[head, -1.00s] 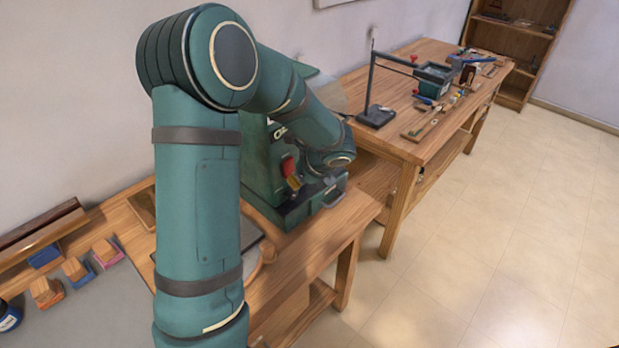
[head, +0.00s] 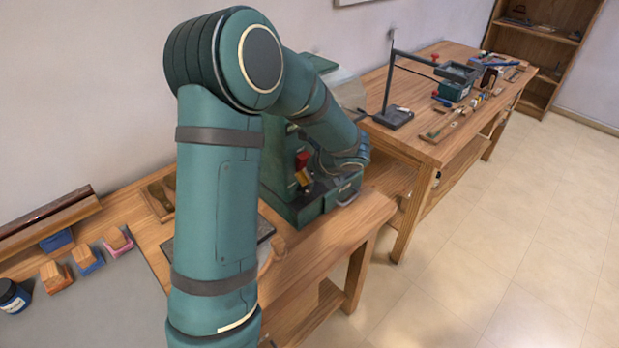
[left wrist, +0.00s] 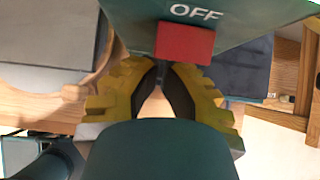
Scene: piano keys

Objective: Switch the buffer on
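The buffer is a dark green machine (head: 279,180) on the wooden bench, partly hidden behind my left arm in the head view. A red switch (head: 302,160) sits on its front. In the left wrist view the red switch (left wrist: 185,43) is under white "OFF" lettering on the green housing (left wrist: 245,18). My left gripper (left wrist: 161,69) has yellow fingers with dark pads; its tips are close together with nothing seen between them. They are just below the red switch; whether they touch it is unclear. The gripper (head: 303,177) is mostly hidden in the head view. My right gripper is not in view.
A second wooden bench (head: 425,150) holds a dark stand (head: 393,116) and several tools. Small wooden blocks (head: 56,275) and a dark jar (head: 12,296) lie at the left. A shelf (head: 545,50) stands at the back right. The floor at right is clear.

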